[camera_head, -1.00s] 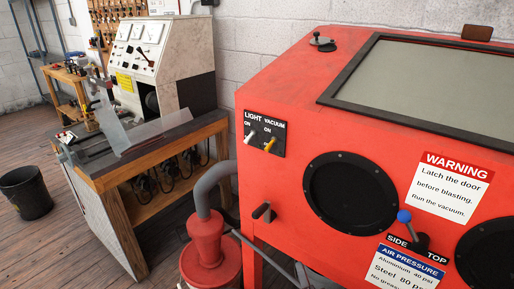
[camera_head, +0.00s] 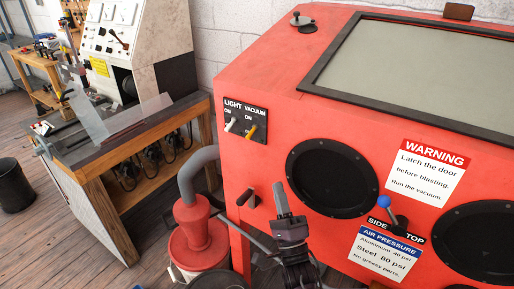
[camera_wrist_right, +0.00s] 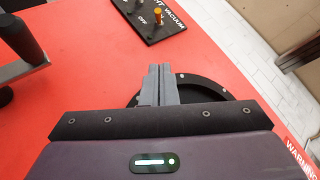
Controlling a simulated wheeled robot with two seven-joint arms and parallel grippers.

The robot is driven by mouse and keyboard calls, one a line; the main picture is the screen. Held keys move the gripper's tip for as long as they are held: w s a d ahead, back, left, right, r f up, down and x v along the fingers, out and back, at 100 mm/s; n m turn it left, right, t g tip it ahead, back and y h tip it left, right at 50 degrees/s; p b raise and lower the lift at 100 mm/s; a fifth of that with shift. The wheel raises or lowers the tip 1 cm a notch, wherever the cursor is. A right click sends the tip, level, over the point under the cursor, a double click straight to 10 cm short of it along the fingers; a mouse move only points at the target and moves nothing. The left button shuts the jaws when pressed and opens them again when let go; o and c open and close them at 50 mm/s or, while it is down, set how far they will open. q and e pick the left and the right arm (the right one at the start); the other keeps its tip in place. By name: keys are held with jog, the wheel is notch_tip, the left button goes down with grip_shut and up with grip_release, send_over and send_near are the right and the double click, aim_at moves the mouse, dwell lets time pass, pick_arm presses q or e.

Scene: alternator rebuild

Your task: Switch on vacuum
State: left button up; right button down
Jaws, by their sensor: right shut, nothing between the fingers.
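The vacuum switch (camera_head: 250,132) is a yellow toggle on a black plate (camera_head: 260,112) at the upper left of the red cabinet's front. Its lever appears tilted toward the lower left; I cannot tell its setting. It also shows at the top of the right wrist view (camera_wrist_right: 159,14). A white light toggle (camera_head: 230,125) sits to its left. My right gripper (camera_head: 280,192) is shut and empty, in front of the cabinet below the switch plate, apart from it. In the right wrist view its fingers (camera_wrist_right: 160,84) point toward the plate side. My left gripper is not in view.
The red cabinet (camera_head: 330,110) has round black ports (camera_head: 330,178), a blue-knobbed lever (camera_head: 385,203) and a dark handle (camera_head: 248,197) near my right gripper. A red vacuum canister (camera_head: 198,235) with a grey hose stands at left. A workbench (camera_head: 130,150) stands behind.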

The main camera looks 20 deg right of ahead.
jog(key=p, duration=0.4)
send_near(253, 133)
jog(key=shift+y, duration=0.3)
jog(key=w+d+r, duration=0.2)
jog(key=d, duration=0.1)
jog(key=shift+w, duration=0.4)
jog(key=shift+w+a+r+p, duration=0.55)
jog(key=shift+w+a+p, duration=0.05)
jog(key=shift+a+p, duration=0.25)
jog(key=shift+w+a+r, duration=0.1)
jog(key=shift+w+a, duration=0.2)
jog(key=shift+a, duration=0.2)
jog(key=shift+w, duration=0.1)
